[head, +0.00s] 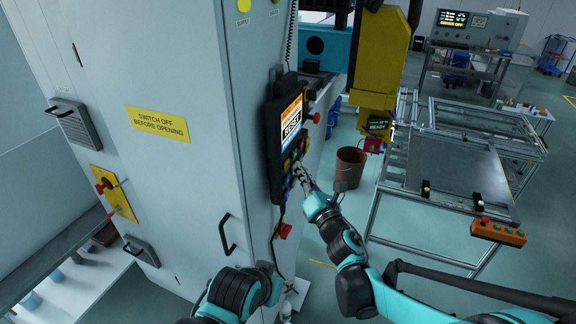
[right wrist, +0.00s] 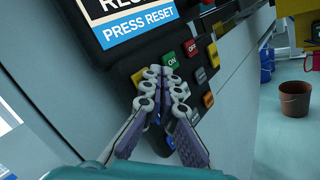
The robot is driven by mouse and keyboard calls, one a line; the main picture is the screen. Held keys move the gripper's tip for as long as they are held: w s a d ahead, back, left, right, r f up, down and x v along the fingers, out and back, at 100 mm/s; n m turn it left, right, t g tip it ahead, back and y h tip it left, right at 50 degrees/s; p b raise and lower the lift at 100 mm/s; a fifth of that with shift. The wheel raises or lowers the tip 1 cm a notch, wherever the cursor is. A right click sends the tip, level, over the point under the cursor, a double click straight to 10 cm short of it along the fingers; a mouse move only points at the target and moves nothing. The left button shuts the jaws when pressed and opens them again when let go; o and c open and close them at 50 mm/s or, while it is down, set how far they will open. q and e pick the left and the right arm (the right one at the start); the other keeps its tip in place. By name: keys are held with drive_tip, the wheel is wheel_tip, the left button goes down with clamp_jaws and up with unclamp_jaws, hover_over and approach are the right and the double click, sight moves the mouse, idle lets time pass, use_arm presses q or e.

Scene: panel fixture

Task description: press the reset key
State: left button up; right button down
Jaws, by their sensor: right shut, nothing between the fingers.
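The black control panel (head: 273,150) hangs on the side of the grey cabinet, with a lit screen (head: 291,124) reading RESET. In the right wrist view the screen (right wrist: 125,20) reads PRESS RESET above rows of coloured keys. I cannot read which key is the reset key; my fingers hide part of the keypad. My right gripper (head: 299,171) is shut and empty, its tips (right wrist: 164,78) close over the keys; contact is unclear. My left arm is low in the head view; its fingers are unclear.
A red knob (head: 316,117) sticks out at the panel's right. A cabinet handle (head: 226,234) is at the lower left. A yellow machine part (head: 379,60) hangs at the upper right. A brown bucket (head: 349,167) stands on the floor behind my right arm.

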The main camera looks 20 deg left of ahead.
drive_tip(key=shift+a, duration=0.1)
idle(0.3)
drive_tip(key=shift+a, duration=0.35)
drive_tip(key=shift+a, duration=0.4)
idle(0.6)
drive_tip(key=shift+d, duration=0.1)
drive_tip(key=shift+d+b, duration=0.35)
drive_tip(key=shift+d, duration=0.4)
drive_tip(key=shift+s+d, duration=0.1)
drive_tip(key=shift+d, duration=2.45)
